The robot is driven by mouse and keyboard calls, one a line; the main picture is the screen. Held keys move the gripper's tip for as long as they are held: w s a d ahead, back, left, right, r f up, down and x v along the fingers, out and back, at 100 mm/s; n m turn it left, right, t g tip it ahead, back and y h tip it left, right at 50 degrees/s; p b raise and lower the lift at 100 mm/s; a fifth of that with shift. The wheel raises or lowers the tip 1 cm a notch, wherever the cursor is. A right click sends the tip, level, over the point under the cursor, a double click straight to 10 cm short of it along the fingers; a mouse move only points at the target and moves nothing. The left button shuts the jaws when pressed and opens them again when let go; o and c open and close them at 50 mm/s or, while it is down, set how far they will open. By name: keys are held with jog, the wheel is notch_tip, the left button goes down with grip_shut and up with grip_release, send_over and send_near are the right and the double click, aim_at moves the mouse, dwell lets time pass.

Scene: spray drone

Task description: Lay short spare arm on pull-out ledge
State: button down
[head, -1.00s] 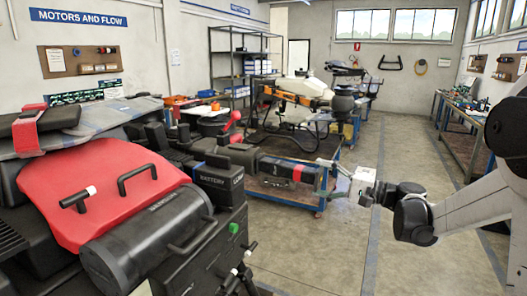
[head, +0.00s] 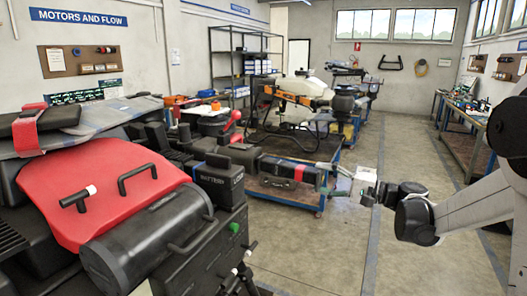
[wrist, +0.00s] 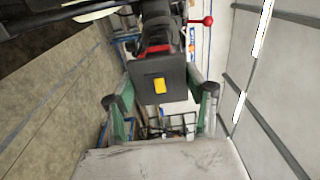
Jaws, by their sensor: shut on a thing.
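The short spare arm (head: 281,168) looks like a dark bar with a red band. It is held roughly level in the air in the middle of the head view, beside the black machine at left. My gripper (head: 331,176), with greenish fingers, is shut on its right end. In the wrist view, the black square end of the spare arm (wrist: 160,82), with a yellow patch, sits between the green fingers of my gripper (wrist: 163,108). The bar's far end overlaps the machine's dark parts, so contact there cannot be told. I cannot pick out the pull-out ledge with certainty.
A black machine with a red cover (head: 120,195) fills the left, with handles and knobs sticking out. A blue-framed cart (head: 300,198) stands behind the spare arm. A drone with orange arms (head: 292,93) is farther back. The floor (head: 370,250) at centre right is clear.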

jog(key=b+v, duration=0.1)
jog(key=v, duration=0.6)
dwell(1.5)
jog(key=shift+d+r, duration=0.15)
jog(key=shift+w, duration=0.1)
jog(key=w+f+m+t+h+b, duration=0.3)
jog(key=w+f+m+t+h, duration=0.4)
jog(key=w+f+t, duration=0.15)
jog(key=d+f+m+t+h+b, duration=0.1)
jog(key=d+f+m+h+b, duration=0.1)
jog(key=f+m+h, duration=0.3)
jog(key=shift+w+d+f+m+h, duration=0.4)
jog(key=shift+d+f+h, duration=0.45)
jog(key=shift+f+h, duration=1.3)
jog(key=shift+r+t, duration=0.1)
jog(key=shift+t, duration=0.15)
